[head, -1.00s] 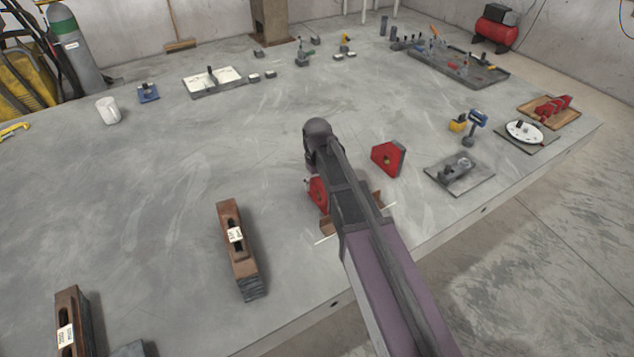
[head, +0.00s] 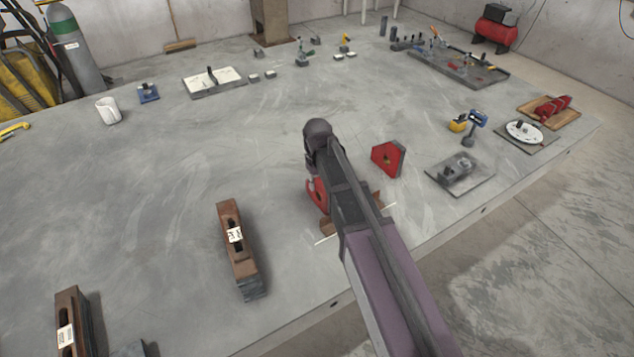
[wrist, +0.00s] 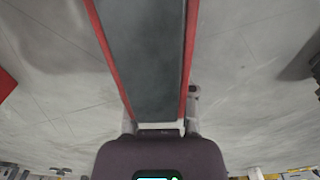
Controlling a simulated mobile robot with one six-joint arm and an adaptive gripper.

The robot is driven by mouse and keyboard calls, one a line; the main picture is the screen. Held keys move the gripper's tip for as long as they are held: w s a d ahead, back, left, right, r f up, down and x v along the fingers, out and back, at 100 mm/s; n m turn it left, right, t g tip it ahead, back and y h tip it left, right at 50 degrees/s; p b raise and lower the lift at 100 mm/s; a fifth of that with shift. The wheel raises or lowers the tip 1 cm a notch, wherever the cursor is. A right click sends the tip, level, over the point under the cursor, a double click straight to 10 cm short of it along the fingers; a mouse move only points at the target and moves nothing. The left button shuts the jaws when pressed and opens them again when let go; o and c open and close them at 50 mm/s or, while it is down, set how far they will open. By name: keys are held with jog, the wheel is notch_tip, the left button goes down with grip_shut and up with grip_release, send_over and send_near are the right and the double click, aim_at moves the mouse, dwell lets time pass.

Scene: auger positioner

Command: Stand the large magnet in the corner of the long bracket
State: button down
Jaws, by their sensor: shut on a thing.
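My gripper (wrist: 158,129) is shut on the large magnet, a dark slab with red side faces (wrist: 149,55) that fills the middle of the wrist view. In the head view a red part of this magnet (head: 316,193) shows left of my arm; the rest, with the gripper's fingertips, is hidden behind the arm. Parts of the long rusty-brown bracket (head: 326,227) show under and beside my arm, low on the table. Its corner is hidden, so I cannot tell whether the magnet touches it.
A second red magnet (head: 388,158) stands on the table right of my arm. A brown slotted block (head: 236,248) lies to the left. A grey plate with a fixture (head: 460,173) is farther right. The table's middle left is clear.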

jog(key=shift+s+d, duration=0.4)
jog(key=shift+s, duration=0.2)
dwell(0.5)
jog(key=shift+c, duration=1.8)
grip_release()
jog(key=shift+w, duration=0.1)
jog(key=shift+w+a, duration=0.45)
jog(key=shift+w, duration=0.1)
notch_tip(320, 180, up, 14)
jog(key=p, duration=1.4)
jog(key=s+d+m, duration=0.3)
jog(key=s+d, duration=0.4)
jog(key=d, duration=0.3)
jog(key=s+d+m+p, duration=0.1)
jog(key=s+d+m, duration=0.2)
jog(key=s+d, duration=0.5)
jog(key=d+r, duration=0.1)
jog(key=d, duration=0.2)
jog(key=shift+s+m, duration=0.25)
jog(key=shift+m, duration=0.15)
